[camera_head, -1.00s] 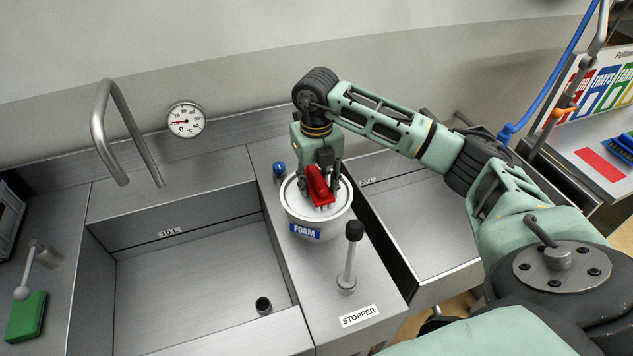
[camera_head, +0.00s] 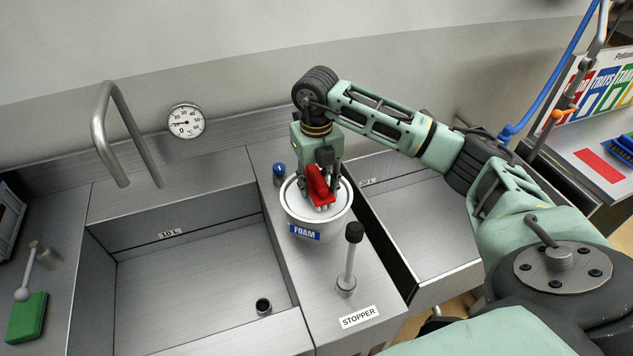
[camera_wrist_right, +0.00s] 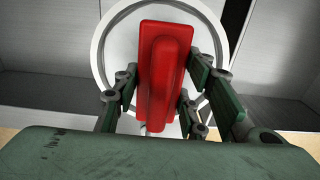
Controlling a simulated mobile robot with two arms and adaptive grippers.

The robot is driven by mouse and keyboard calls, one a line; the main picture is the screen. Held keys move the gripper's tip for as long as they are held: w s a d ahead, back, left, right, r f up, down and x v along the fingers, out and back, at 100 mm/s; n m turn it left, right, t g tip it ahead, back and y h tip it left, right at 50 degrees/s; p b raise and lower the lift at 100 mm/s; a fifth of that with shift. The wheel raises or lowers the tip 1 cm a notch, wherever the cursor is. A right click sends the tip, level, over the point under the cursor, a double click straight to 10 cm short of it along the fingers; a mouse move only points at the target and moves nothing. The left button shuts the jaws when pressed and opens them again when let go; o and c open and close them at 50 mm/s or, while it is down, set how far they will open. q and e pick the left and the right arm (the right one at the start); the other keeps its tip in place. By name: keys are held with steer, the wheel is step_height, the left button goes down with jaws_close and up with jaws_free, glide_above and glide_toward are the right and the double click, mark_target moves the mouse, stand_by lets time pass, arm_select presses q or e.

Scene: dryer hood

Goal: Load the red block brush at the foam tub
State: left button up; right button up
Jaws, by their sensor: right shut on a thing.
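The red block brush (camera_head: 319,188) is in my right gripper (camera_head: 322,183), above the white foam tub (camera_head: 303,222), whose blue label reads FOAM. The gripper is shut on the brush's raised grip, one finger on each side. In the right wrist view the brush (camera_wrist_right: 166,65) hangs between the fingers of the right gripper (camera_wrist_right: 160,90), with the round tub rim (camera_wrist_right: 107,27) behind it. I cannot tell whether the bristles touch the tub's contents. My left gripper is not in view.
Left of the tub is an empty sink basin (camera_head: 200,265) with a faucet (camera_head: 104,130). A stopper lever (camera_head: 349,260) stands in front of the tub. A blue knob (camera_head: 279,171) is behind it. A second basin (camera_head: 415,215) is on the right.

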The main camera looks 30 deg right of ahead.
mark_target(316, 175)
steer(key=shift+r+p, duration=1.75)
steer(key=shift+r, duration=1.45)
